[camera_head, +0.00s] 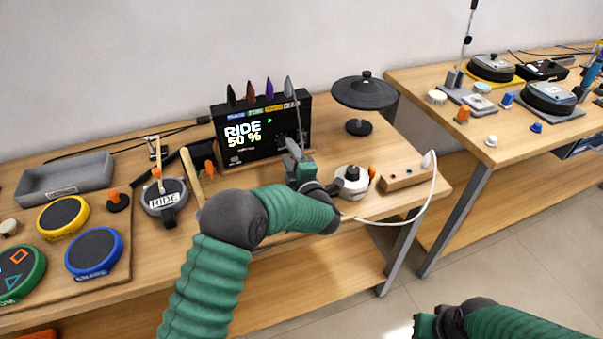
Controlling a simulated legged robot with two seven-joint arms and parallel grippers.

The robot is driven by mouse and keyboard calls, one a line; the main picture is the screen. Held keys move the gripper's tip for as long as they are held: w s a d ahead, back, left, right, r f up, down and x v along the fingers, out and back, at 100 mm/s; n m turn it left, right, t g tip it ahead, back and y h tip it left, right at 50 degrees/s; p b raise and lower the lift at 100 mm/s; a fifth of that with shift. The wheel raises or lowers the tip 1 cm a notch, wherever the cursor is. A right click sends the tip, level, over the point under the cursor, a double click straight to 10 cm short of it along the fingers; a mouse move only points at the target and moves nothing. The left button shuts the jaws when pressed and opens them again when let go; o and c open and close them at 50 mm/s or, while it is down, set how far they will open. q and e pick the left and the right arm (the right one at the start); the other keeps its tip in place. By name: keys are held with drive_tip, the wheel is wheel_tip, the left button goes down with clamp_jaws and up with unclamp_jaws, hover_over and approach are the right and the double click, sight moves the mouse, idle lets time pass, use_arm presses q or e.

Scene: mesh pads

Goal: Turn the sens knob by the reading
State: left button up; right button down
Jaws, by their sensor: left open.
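The black sound module (262,127) stands at the back of the bench. Its lit screen (243,134) reads "RIDE 50 %". A row of small coloured labels runs along its top. My left gripper (293,147) is open in front of the right part of the module's face, where it covers part of the panel. I cannot make out the sens knob behind it, nor whether the fingers touch anything. A round pad labelled RIDE (163,197) lies left of the module.
A black cymbal (364,92) on a stand is right of the module. A white round pad (350,182) and a wooden block (405,175) with a cable are near the front edge. Coloured pads and a grey tray (66,178) fill the left. A second table (500,130) stands right.

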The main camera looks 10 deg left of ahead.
use_arm(q)
drive_tip(key=v, duration=1.3)
drive_tip(key=shift+d+p, duration=0.25)
drive_tip(key=shift+p, duration=0.05)
drive_tip(key=shift+a, duration=0.1)
